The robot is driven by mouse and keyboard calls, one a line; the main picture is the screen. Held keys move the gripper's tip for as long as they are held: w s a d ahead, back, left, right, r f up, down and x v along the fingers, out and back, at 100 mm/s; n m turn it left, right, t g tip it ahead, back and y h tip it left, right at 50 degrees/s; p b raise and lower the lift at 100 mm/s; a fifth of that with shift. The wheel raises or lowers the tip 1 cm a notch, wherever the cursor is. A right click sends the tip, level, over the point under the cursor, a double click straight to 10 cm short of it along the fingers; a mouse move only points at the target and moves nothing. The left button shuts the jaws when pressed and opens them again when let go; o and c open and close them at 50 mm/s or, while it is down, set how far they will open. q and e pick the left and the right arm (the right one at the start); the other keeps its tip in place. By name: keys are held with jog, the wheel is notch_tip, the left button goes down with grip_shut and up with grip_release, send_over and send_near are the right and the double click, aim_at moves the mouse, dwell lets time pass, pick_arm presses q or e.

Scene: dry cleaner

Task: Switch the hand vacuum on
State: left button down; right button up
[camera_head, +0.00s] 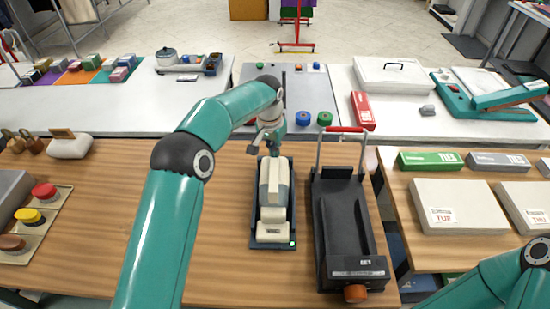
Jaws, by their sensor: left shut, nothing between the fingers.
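The hand vacuum (273,190) is a cream, long-bodied device lying lengthwise in a dark blue cradle (259,243) on the wooden table. A small green light glows at the cradle's near right corner. My left gripper (264,142) is shut and empty at the far end of the vacuum. It partly covers that end, and I cannot tell whether it touches it. The vacuum's switch is not clear at this size. My right arm shows at the lower right, but its gripper is out of view.
A black trolley-like device (346,225) with a red handle stands close right of the cradle. Red, yellow and brown knobs on a panel (32,232) are at the left. White boxes (458,206) lie on the right table. The wood left of the cradle is mostly clear.

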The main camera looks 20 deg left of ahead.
pick_arm(q)
jog(key=shift+f+b, duration=0.65)
jog(key=shift+f, duration=0.4)
dwell(0.5)
jog(key=shift+r, duration=0.1)
notch_tip(320, 180, up, 7)
jog(key=p, duration=0.6)
dwell(0.7)
